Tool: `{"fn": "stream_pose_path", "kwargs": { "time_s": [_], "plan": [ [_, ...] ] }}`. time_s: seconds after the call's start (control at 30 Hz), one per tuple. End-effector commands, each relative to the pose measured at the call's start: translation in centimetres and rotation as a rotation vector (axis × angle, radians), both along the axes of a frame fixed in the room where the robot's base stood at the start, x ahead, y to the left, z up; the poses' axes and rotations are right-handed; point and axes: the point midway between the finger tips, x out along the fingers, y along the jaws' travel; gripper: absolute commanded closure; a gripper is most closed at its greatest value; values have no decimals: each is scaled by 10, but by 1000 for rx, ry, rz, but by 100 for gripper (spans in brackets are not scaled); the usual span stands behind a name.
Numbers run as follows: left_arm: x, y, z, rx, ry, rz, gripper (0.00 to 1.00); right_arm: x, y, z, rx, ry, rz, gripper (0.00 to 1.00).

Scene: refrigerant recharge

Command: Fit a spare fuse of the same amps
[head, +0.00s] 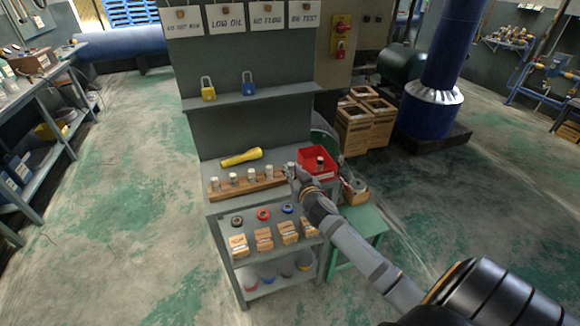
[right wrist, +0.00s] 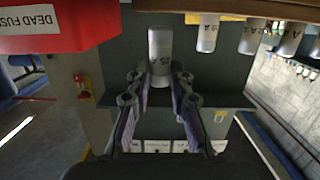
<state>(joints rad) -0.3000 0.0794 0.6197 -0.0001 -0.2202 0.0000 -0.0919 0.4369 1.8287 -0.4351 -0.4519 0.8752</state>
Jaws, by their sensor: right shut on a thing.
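My right gripper (head: 292,173) reaches in from the lower right and is shut on a white fuse (right wrist: 160,50), which shows between its fingers in the right wrist view. The held fuse is by the right end of the wooden rack (head: 222,191); whether it is clear of the rack I cannot tell. Its printed marking is too blurred to read. Several other white fuses stand in a row along the rack, one of them (head: 252,174) near the middle; they also show in the right wrist view (right wrist: 207,36). My left gripper is not in view.
A red bin (head: 305,174) labelled DEAD FUSE stands just right of the gripper, with a dark-topped item inside. A yellow torch (head: 241,157) lies behind the rack. A green stool (head: 362,222) stands at the right.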

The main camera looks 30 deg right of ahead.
Motion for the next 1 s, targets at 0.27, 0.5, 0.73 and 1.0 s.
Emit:
{"fn": "stream_pose_path", "kwargs": {
  "time_s": [0.27,0.5,0.73,1.0],
  "plan": [
    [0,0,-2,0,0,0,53,-26,6,-1,-1,1,1,100],
    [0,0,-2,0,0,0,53,-34,9,1,1,-1,1,100],
    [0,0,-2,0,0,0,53,-33,8,1,1,-1,1,100],
    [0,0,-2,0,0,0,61,-33,8,1,1,-1,1,100]
  ]
}}
